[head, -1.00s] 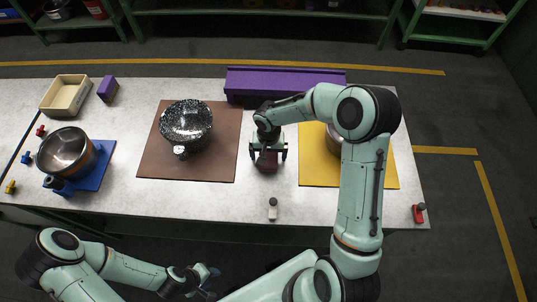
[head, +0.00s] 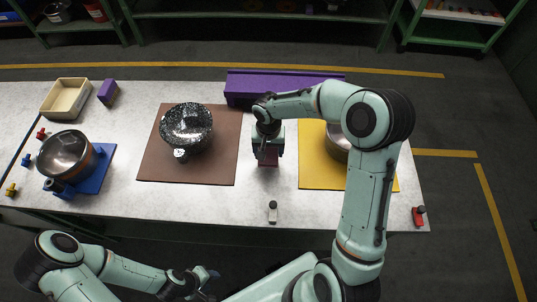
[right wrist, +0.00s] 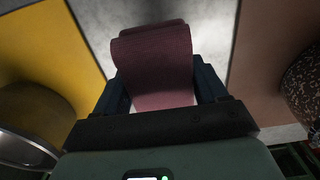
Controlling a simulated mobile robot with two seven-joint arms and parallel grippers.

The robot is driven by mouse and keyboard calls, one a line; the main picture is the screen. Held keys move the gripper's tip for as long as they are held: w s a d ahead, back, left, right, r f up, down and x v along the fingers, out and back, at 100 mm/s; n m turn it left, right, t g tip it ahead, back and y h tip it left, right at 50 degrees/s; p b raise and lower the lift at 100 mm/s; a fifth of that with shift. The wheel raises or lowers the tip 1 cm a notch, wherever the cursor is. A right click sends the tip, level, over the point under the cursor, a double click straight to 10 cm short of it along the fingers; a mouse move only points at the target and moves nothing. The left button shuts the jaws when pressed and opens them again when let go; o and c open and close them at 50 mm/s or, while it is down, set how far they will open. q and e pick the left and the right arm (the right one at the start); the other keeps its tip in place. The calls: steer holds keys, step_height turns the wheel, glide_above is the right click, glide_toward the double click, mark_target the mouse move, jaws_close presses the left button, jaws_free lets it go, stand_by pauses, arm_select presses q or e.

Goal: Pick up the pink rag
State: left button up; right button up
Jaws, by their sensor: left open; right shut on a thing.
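The pink rag (right wrist: 153,62) is a dark pink, folded cloth between the two fingers of my right gripper (right wrist: 158,98) in the right wrist view. In the head view, a small part of the rag (head: 268,159) shows below the right gripper (head: 268,150), between the brown and yellow mats. My right gripper is shut on the rag. I cannot tell whether the rag is clear of the table. My left gripper (head: 208,276) is open and empty in front of the table's near edge.
A speckled pot (head: 187,125) stands on the brown mat (head: 210,172). Another pot (head: 338,142) on the yellow mat (head: 318,172) is partly behind my right arm. A purple rack (head: 285,84) lies at the back.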

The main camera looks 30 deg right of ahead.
step_height(320, 180, up, 15)
steer(key=shift+p, duration=0.45)
steer(key=shift+o, duration=0.4)
steer(key=shift+c, duration=1.2)
steer(key=shift+w, duration=0.1)
